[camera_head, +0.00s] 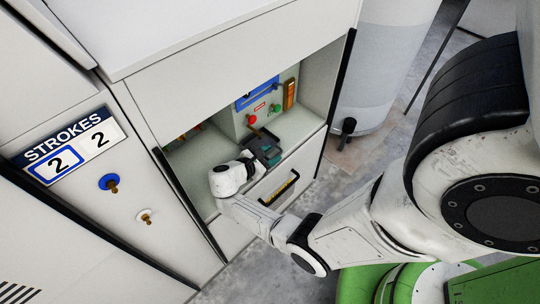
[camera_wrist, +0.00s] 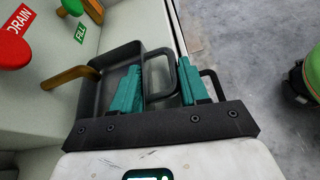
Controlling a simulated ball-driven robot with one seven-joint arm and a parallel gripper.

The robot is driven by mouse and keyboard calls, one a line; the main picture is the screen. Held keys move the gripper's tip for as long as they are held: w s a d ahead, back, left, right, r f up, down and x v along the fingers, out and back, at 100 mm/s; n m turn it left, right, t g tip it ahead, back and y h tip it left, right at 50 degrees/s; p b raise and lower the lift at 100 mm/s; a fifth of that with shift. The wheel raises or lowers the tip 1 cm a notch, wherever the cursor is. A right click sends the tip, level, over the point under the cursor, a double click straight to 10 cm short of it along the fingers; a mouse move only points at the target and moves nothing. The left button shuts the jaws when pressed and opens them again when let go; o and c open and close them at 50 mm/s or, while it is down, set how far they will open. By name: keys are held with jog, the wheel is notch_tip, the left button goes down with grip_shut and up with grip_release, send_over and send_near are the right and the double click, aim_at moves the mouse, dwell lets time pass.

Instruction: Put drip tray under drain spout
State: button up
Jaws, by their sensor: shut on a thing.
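The dark grey drip tray (camera_wrist: 105,66) is an open box with a loop handle. My gripper (camera_wrist: 160,78), with teal fingers, is shut on the tray's handle side. The brass drain spout (camera_wrist: 70,76) comes in from the left, below the red DRAIN knob (camera_wrist: 12,50). Its tip overlaps the tray's left part in the wrist view; the height gap between them cannot be told. In the head view, my gripper (camera_head: 262,161) and the dark tray (camera_head: 269,150) are at the front of the open cabinet bay, and my gripper partly hides the tray.
The bay's pale floor (camera_head: 298,125) is clear to the right. A green FILL knob (camera_head: 276,107) and an orange-brown upright part (camera_head: 290,93) are on the bay's inner panel. A drawer handle (camera_head: 279,188) sticks out below the bay. A grey drum (camera_head: 372,80) stands to the right.

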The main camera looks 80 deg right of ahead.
jog(key=o, duration=1.3)
jog(key=shift+c, duration=0.2)
jog(key=shift+r, duration=0.45)
notch_tip(320, 180, up, 3)
jog(key=shift+f+p, duration=0.15)
jog(key=shift+p, duration=0.6)
jog(key=s+a+r+p, duration=0.4)
jog(key=s+a+r, duration=0.3)
jog(key=s, duration=0.5)
notch_tip(320, 180, up, 2)
jog(key=shift+a+r, duration=0.15)
jog(key=shift+r, duration=0.05)
